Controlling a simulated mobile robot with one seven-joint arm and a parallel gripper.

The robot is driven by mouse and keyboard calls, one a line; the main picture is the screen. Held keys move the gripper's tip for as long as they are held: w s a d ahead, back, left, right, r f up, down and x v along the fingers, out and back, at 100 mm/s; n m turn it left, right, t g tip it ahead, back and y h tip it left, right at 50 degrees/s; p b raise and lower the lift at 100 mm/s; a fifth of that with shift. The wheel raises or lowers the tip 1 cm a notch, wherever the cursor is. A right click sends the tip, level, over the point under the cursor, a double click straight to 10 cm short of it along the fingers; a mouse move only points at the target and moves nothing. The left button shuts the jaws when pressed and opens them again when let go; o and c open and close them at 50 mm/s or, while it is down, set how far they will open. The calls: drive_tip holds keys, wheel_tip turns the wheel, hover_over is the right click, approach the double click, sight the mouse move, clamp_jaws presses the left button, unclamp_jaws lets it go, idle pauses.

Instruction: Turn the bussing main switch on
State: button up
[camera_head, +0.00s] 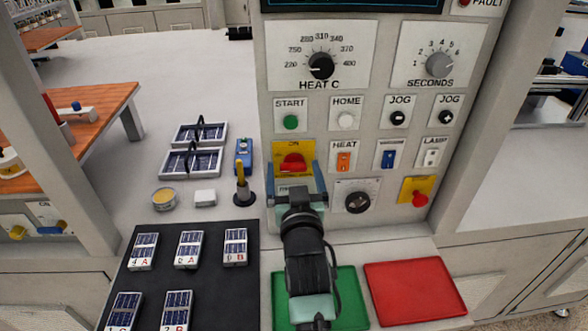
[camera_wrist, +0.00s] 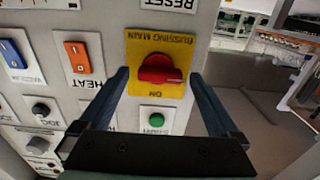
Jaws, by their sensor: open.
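The bussing main switch is a red rotary knob (camera_head: 293,161) on a yellow plate (camera_head: 280,149) on the grey control panel. Its grip bar lies roughly level, and ON is printed above it in the head view. In the wrist view the picture is upside down, and the red knob (camera_wrist: 160,70) sits on the yellow plate (camera_wrist: 140,88) with BUSSING MAIN readable. My gripper (camera_head: 294,172) is open in front of the panel, its two fingers on either side of the knob. In the wrist view the gripper (camera_wrist: 159,78) shows a gap between each finger and the knob.
Beside the knob are an orange HEAT rocker (camera_head: 344,161), a blue rocker (camera_head: 388,158) and a black dial (camera_head: 357,197). The green START button (camera_head: 291,122) is just above. A green tray (camera_head: 347,290) and a red tray (camera_head: 415,291) lie below, with a black mat (camera_head: 210,285) left.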

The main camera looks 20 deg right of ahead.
drive_tip(key=c, duration=1.4)
drive_tip(key=shift+o, duration=0.2)
drive_tip(key=shift+m, duration=0.3)
drive_tip(key=m+b, duration=0.1)
drive_tip(key=m, duration=0.2)
drive_tip(key=shift+m, duration=0.3)
drive_tip(key=m, duration=0.4)
drive_tip(key=shift+d, duration=0.1)
drive_tip(key=m+p, duration=0.1)
drive_tip(key=m, duration=0.4)
drive_tip(key=shift+d+r+p, duration=0.1)
drive_tip(key=shift+p, duration=0.25)
drive_tip(key=m+p, duration=0.2)
drive_tip(key=m, duration=0.2)
drive_tip(key=shift+d+m, duration=0.1)
drive_tip(key=shift+m, duration=0.2)
